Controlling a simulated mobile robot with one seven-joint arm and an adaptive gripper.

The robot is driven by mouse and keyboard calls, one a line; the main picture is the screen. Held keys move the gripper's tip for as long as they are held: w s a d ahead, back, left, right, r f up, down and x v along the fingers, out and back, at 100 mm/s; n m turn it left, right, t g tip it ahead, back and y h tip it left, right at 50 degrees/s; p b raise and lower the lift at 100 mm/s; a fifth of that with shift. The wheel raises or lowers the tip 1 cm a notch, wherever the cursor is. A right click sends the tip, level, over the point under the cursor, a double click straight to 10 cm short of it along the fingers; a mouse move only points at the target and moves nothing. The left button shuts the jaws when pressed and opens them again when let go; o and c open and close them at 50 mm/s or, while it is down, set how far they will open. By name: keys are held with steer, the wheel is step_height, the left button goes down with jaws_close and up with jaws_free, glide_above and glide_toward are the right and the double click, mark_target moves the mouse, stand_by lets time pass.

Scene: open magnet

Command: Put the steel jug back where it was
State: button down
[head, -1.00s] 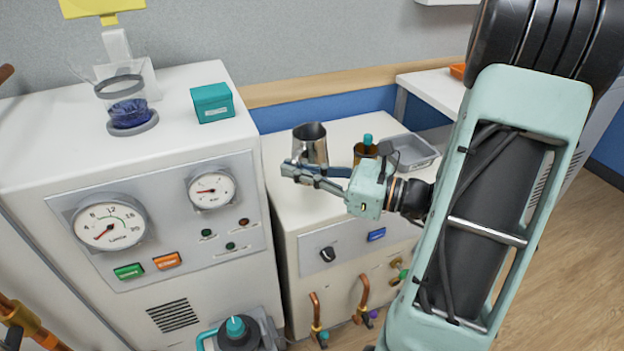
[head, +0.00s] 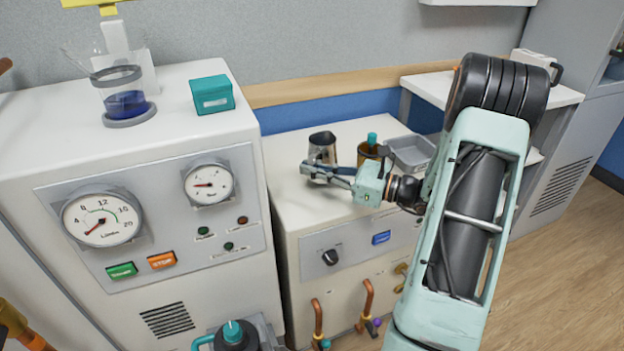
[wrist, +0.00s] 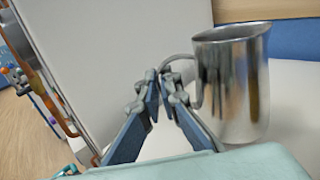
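The steel jug (head: 323,146) is upright over the top of the low white cabinet (head: 285,185), left of an amber bottle with a teal cap (head: 370,152). My gripper (head: 312,172) is at the near side of the jug, reaching in from the right. In the wrist view the jug (wrist: 235,85) stands right of the fingers, and its curved handle runs between the fingertips (wrist: 160,80), which are closed on it. The fingers hide the jug's lower part in the head view. I cannot tell whether its base touches the cabinet top.
A grey tray (head: 412,153) lies behind and right of the bottle. A taller white machine with gauges (head: 103,219) stands close on the left, with a teal box (head: 212,96) and a glass of blue liquid (head: 126,104) on top. The cabinet's front left top is clear.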

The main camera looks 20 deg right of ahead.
steer(key=shift+f, duration=1.05)
steer(key=shift+f, duration=0.2)
steer(key=c, duration=2.2)
jaws_free()
steer(key=shift+o, duration=0.2)
steer(key=shift+s+d+r, duration=0.1)
steer(key=shift+r, duration=0.1)
steer(key=p+v, duration=0.2)
steer(key=v, duration=0.9)
steer(key=shift+s+d, duration=0.25)
steer(key=shift+s, duration=0.05)
